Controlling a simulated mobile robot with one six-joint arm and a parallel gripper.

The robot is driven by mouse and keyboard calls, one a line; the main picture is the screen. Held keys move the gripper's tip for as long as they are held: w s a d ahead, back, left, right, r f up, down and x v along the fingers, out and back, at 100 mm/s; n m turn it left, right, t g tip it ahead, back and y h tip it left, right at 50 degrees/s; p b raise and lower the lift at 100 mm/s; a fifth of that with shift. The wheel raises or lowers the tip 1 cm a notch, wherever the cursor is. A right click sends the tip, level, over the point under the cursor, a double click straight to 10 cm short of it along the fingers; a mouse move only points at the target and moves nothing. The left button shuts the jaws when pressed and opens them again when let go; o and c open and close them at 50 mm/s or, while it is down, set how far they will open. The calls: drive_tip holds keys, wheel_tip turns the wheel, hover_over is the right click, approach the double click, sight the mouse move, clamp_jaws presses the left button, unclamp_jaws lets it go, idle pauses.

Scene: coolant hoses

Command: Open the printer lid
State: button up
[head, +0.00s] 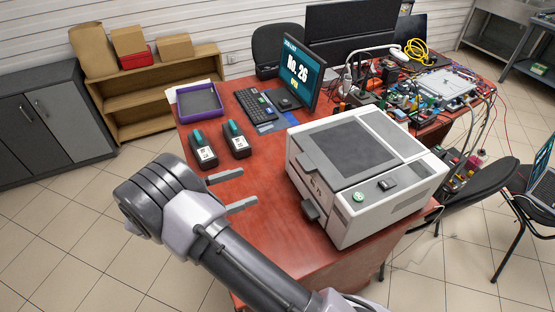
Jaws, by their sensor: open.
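The printer (385,205) is a large off-white box at the front right of the red-brown desk. Its lid (350,148), with a dark grey panel, lies shut on top. Dark grey tabs stick out at its left edge, and a green round button (358,197) sits at the front of the top. My gripper (242,189) is open and empty, left of the printer and apart from it, with its two grey fingers pointing right towards it.
Two dark handheld devices (236,140) with teal tops stand on the desk (285,262) behind my gripper. A purple tray (200,101), a keyboard (256,104) and a monitor (300,72) are further back. Cables and electronics (430,95) crowd the right. A black chair (478,190) stands right of the printer.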

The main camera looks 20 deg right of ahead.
drive_tip(key=d+b, duration=0.3)
drive_tip(key=d, duration=1.4)
drive_tip(key=shift+w+d, duration=0.35)
drive_tip(key=shift+d, duration=0.05)
drive_tip(key=shift+f, duration=0.1)
clamp_jaws()
